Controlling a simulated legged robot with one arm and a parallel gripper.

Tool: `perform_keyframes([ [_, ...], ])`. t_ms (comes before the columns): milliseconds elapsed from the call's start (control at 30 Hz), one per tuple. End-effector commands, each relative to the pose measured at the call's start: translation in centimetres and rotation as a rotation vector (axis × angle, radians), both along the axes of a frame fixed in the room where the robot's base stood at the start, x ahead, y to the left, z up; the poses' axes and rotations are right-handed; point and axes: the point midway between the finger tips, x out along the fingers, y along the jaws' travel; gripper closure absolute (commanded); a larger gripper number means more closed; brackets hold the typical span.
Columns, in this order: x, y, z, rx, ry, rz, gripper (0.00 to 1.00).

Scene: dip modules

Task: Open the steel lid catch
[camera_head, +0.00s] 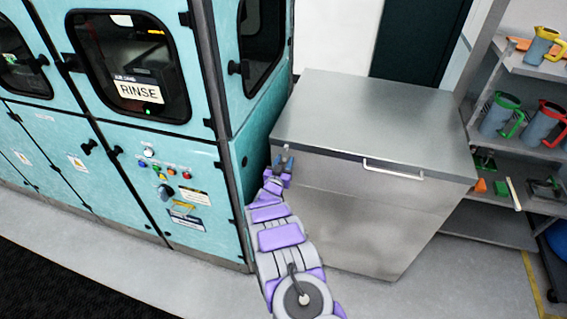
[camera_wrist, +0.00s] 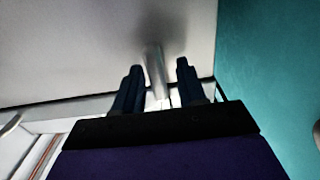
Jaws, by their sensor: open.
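The steel chest (camera_head: 360,210) stands right of the teal machine, with its flat grey lid (camera_head: 375,115) down. A narrow metal piece that looks like the lid catch (camera_wrist: 156,75) sticks out from the chest in the wrist view. My gripper (camera_wrist: 158,68) is open, with one dark finger on each side of this piece. Gaps show on both sides, so the fingers do not appear to close on it. In the head view my gripper (camera_head: 282,162) is at the chest's front left corner, just under the lid edge. The catch is too small to make out there.
The teal machine (camera_head: 185,150) stands close on the left of my arm; its wall also shows in the wrist view (camera_wrist: 265,70). A white bar handle (camera_head: 392,170) is on the lid's front edge. Shelves with several jugs (camera_head: 500,112) stand at right. The floor in front is clear.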

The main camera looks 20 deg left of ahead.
Motion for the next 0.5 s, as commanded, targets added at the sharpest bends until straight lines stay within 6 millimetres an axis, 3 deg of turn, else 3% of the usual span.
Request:
perform_keyframes([
  [133, -0.01, 0.01, 0.01, 0.000, 0.000, 0.000, 0.61],
  [500, -0.02, 0.04, 0.02, 0.001, 0.000, 0.001, 0.97],
])
